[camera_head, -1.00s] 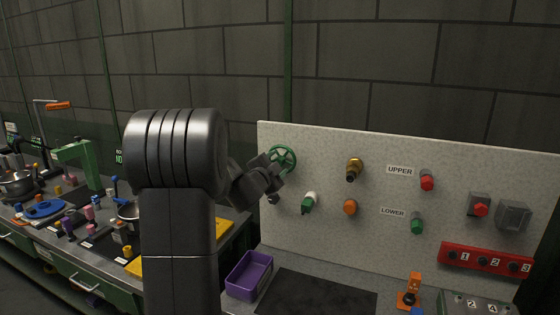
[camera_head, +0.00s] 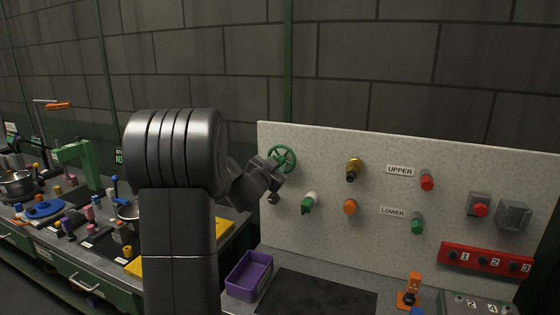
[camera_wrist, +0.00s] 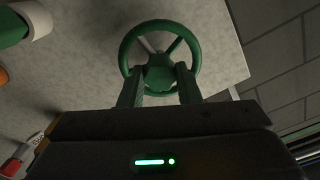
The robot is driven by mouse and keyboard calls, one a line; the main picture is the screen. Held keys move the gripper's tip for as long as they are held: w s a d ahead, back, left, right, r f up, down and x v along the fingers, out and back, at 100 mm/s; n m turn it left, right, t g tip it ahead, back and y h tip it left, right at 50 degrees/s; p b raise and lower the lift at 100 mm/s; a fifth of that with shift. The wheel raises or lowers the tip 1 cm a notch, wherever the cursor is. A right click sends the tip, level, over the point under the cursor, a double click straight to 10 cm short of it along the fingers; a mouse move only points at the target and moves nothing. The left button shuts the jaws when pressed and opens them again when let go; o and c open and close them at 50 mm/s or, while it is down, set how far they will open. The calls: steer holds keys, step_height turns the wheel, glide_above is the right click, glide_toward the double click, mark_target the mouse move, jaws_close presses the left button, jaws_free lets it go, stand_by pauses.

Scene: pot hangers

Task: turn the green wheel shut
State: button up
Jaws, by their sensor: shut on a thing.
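The green wheel (camera_head: 287,150) is mounted on the upper left of the pale speckled panel. In the wrist view its round rim and spokes show around the green hub (camera_wrist: 160,74). My gripper (camera_wrist: 159,80) is at the wheel, with one finger on each side of the hub, shut on it. In the head view my gripper (camera_head: 273,168) covers the lower left of the wheel, and its fingertips are hard to make out there.
On the panel (camera_head: 320,145), a green-and-white fitting (camera_head: 309,203), a brass fitting (camera_head: 353,169) and an orange knob (camera_head: 350,207) are near the wheel. A purple bin (camera_head: 248,277) stands below on the bench. A dark mat (camera_head: 315,294) lies beside it, bare.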

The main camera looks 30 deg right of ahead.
steer(key=m, duration=1.7)
steer(key=o, duration=1.1)
steer(key=shift+b+v, duration=0.85)
steer(key=shift+v, duration=1.65)
steer(key=b+v, duration=0.2)
steer(key=v, duration=1.2)
steer(key=shift+b, duration=0.35)
